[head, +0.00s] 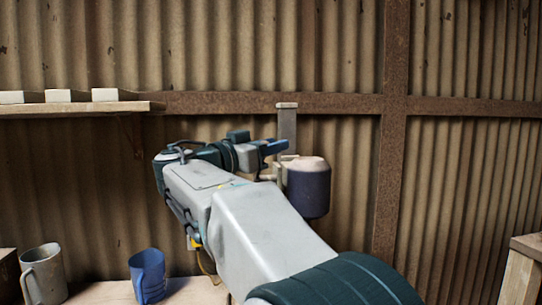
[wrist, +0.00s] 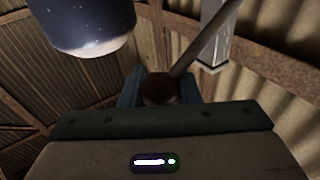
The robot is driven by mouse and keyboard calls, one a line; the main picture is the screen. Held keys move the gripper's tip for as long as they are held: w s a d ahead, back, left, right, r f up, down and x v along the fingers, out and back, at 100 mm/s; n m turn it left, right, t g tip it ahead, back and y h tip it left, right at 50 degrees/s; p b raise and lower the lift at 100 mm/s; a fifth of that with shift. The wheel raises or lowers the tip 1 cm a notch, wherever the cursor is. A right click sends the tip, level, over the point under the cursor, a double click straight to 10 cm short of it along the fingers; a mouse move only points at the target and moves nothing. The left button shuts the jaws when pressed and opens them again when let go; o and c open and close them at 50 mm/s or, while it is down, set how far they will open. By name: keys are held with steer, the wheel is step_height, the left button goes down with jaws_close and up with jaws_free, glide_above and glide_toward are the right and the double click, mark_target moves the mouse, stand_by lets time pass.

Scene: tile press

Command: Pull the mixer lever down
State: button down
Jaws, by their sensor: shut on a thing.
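The mixer shows in the head view as a dark blue drum (head: 308,190) with a pale top, hanging beside an upright grey wall bracket (head: 287,125). The drum also shows at the upper left of the wrist view (wrist: 90,25). The mixer lever is a thin grey rod (wrist: 203,43) with a round reddish-brown knob (wrist: 160,90), slanting up to the right in the wrist view. My gripper (head: 276,147) is at the drum's upper left in the head view. Its blue fingers are shut on the knob, one on each side. The lever is mostly hidden in the head view.
A grey mug (head: 43,273) and a blue mug (head: 148,275) stand on a wooden bench (head: 195,291) at the lower left. Pale blocks (head: 67,96) lie on a wall shelf (head: 70,109). A wooden surface edge (head: 527,247) is at the right. Corrugated wall stands close behind.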

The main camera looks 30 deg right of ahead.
stand_by(0.3)
steer(key=c, duration=1.1)
jaws_free()
steer(key=shift+a, duration=0.1)
steer(key=b+v, duration=0.1)
steer(key=v, duration=1.2)
steer(key=shift+s+a, duration=0.1)
steer(key=shift+a, duration=0.25)
